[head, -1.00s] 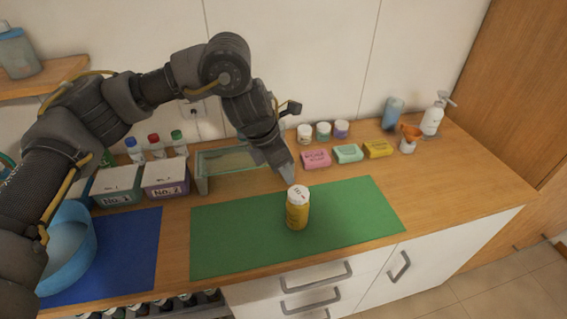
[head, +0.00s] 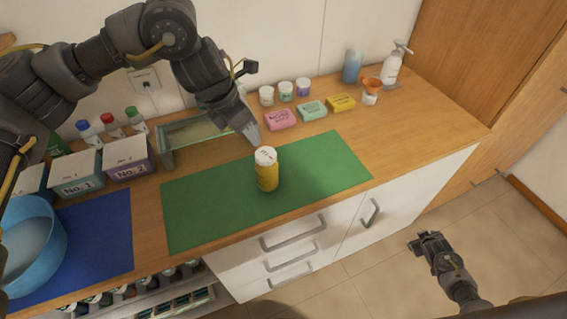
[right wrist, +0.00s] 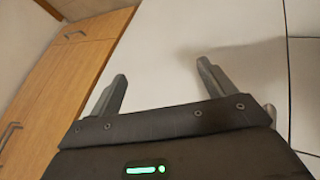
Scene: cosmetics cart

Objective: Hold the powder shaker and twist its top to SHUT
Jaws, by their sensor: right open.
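The powder shaker (head: 267,171), yellow with a white top, stands upright on the green mat (head: 325,165) in the head view. The print on its top is too small to read. My left gripper (head: 254,136) points down just behind the shaker, close to its top; I cannot tell whether it touches or how its fingers stand. My right gripper (head: 425,240) is low at the right, out over the floor and well away from the shaker. In the right wrist view its two fingers (right wrist: 162,74) are apart with nothing between them.
Pink (head: 280,120), green (head: 312,110) and yellow (head: 341,103) soap boxes and several small jars stand behind the mat. A pump bottle (head: 391,69) is at the back right. A blue basin (head: 35,240) and labelled boxes are at the left. The counter's right end is clear.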

